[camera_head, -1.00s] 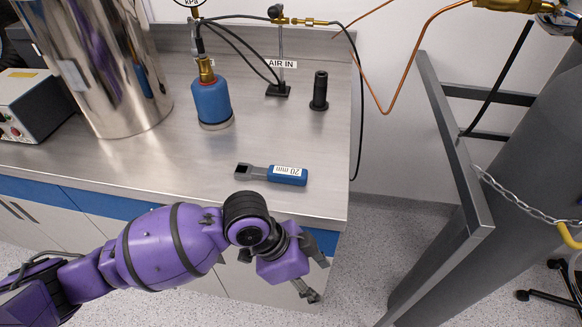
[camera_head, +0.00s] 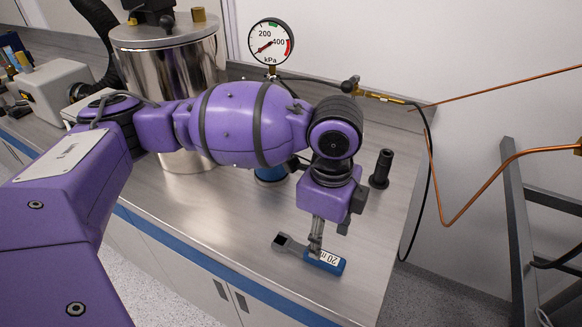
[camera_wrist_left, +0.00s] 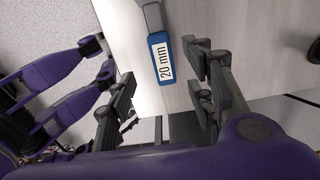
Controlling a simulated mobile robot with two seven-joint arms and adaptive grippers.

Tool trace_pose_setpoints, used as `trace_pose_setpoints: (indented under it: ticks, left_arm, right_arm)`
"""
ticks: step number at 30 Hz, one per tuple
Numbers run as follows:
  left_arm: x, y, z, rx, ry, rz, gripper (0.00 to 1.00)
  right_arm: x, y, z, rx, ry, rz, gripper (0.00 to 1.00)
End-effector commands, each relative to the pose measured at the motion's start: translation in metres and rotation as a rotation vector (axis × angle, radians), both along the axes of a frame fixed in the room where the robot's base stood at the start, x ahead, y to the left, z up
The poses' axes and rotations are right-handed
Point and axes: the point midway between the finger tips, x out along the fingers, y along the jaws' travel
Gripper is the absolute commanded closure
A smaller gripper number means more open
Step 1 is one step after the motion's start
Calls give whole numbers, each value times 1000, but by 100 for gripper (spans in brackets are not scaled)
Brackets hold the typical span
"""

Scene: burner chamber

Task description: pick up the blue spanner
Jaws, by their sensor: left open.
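The blue spanner (camera_head: 331,264) lies flat on the steel bench top, with a grey open jaw at its left end and a white "20 mm" label on its blue handle. My left gripper (camera_head: 314,249) is above the handle, pointing down and partly covering it. In the left wrist view, the spanner (camera_wrist_left: 163,64) shows between and beyond the two spread fingers of my left gripper (camera_wrist_left: 160,103). The fingers are open, with nothing between their tips that I can see held.
A black cylinder (camera_head: 381,169) stands on the bench right of my left wrist. A blue canister (camera_head: 270,175) is mostly hidden behind my arm. A steel vessel (camera_head: 190,60) stands farther left. The bench top (camera_head: 215,215) is clear left of the spanner.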

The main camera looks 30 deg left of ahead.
Motion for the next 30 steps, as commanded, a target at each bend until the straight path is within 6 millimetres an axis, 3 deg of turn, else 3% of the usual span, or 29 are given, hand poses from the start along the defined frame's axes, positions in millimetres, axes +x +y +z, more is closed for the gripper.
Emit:
trace_pose_setpoints:
  ticks: [3,14,22,29,30]
  left_arm:
    - [0,2,0,8,-1,-3,52]
    - [-1,8,-35,8,3,-2,52]
    - [0,15,-73,7,1,-3,52]
    - [0,14,-75,7,-3,-3,52]
    - [0,14,-75,7,-3,-3,55]
  right_arm:
    - [-1,0,-1,2,2,-5,60]
    - [-25,-5,-15,-6,51,-12,60]
    - [-14,-7,-11,-11,27,-3,60]
    - [-11,-6,-9,-11,20,-2,60]
    - [-11,-6,-9,-11,21,-3,60]
